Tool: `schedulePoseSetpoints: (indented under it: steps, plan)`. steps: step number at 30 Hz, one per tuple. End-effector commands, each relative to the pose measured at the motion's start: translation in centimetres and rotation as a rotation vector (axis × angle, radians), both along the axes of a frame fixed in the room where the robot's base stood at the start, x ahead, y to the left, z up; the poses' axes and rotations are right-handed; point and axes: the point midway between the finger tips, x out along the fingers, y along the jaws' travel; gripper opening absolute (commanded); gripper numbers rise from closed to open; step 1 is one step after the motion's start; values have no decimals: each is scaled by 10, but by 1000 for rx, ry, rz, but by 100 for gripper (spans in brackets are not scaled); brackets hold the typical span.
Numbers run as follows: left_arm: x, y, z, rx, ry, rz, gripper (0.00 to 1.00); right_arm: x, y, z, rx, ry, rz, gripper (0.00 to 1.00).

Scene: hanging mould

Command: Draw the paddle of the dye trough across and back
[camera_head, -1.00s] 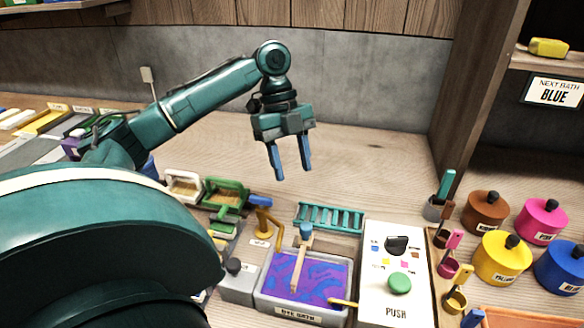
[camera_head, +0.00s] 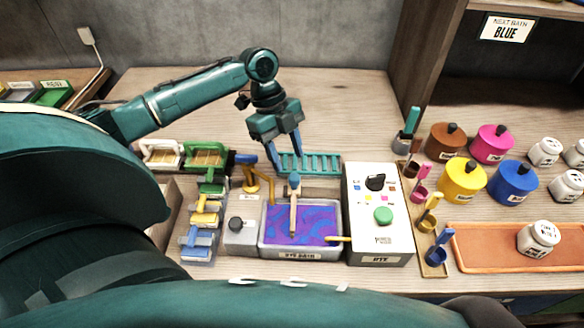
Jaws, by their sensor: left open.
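The dye trough (camera_head: 301,249) is a grey tray labelled DYE BATH, filled with swirled purple and blue dye. Its paddle (camera_head: 293,207) has a light wooden shaft and a blue knob on top, and stands in the dye near the back, left of the middle. My left gripper (camera_head: 287,166) is open and empty, pointing down behind the trough, above and behind the paddle knob. The teal rack behind the trough is partly covered by its fingers. My right gripper is not in view.
A white control box (camera_head: 378,215) with a green button stands right of the trough. The teal rack (camera_head: 320,163) lies behind it. Dye pots (camera_head: 462,178) stand further right. The table behind is clear.

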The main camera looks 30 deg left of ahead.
Motion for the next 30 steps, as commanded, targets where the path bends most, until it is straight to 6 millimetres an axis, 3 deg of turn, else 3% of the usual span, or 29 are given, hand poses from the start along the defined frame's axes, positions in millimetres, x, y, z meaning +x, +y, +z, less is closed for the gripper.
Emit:
schedulePoseSetpoints:
  steps: [3, 9, 20, 30]
  plan:
    - [-3, -9, -21, -2, 2, -1, 47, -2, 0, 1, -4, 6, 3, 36]
    - [-4, -18, -43, -1, 1, -1, 47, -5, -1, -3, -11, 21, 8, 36]
    - [-5, -20, -49, 1, -2, -1, 47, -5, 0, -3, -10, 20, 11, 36]
    - [-5, -20, -49, 0, -1, -1, 21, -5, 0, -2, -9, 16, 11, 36]
